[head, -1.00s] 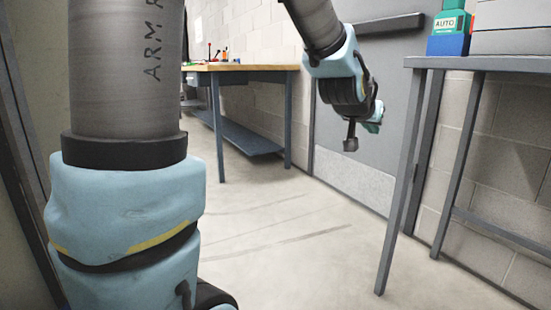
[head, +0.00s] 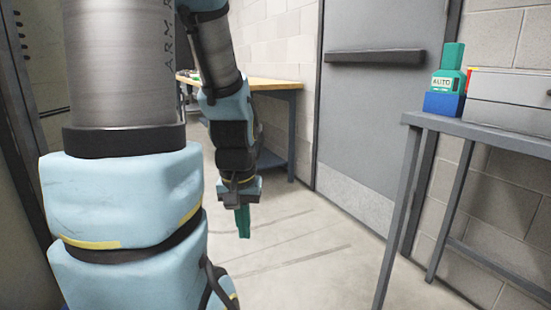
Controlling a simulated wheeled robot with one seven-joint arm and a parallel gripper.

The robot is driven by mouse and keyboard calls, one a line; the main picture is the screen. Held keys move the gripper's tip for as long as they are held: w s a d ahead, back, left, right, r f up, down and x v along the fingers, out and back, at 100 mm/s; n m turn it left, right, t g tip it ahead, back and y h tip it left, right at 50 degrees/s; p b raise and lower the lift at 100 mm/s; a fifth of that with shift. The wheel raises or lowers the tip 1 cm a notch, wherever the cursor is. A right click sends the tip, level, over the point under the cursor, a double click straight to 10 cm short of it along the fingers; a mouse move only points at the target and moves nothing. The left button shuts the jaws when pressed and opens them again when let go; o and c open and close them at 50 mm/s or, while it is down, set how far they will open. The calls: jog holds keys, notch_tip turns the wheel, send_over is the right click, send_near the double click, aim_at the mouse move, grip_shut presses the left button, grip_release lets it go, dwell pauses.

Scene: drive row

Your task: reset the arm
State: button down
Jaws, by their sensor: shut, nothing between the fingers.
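My gripper (head: 243,220) hangs at the end of my arm, left of the picture's middle in the head view. Its teal fingers point down and are shut together with nothing between them. It hangs in the air in front of the pale floor and touches nothing that I can see. My arm comes down from the top of the picture, beside my large grey and light blue link at the left.
A grey metal table (head: 480,131) stands at the right, bearing a teal and blue AUTO device (head: 445,103) and a grey case (head: 510,98). A grey door (head: 375,120) with a dark bar and a wooden-topped workbench (head: 275,84) are behind. The middle floor (head: 310,240) is clear.

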notch_tip(320, 180, up, 27)
jog(key=p, duration=2.4)
jog(key=shift+r+p, duration=0.15)
jog(key=shift+p, duration=0.2)
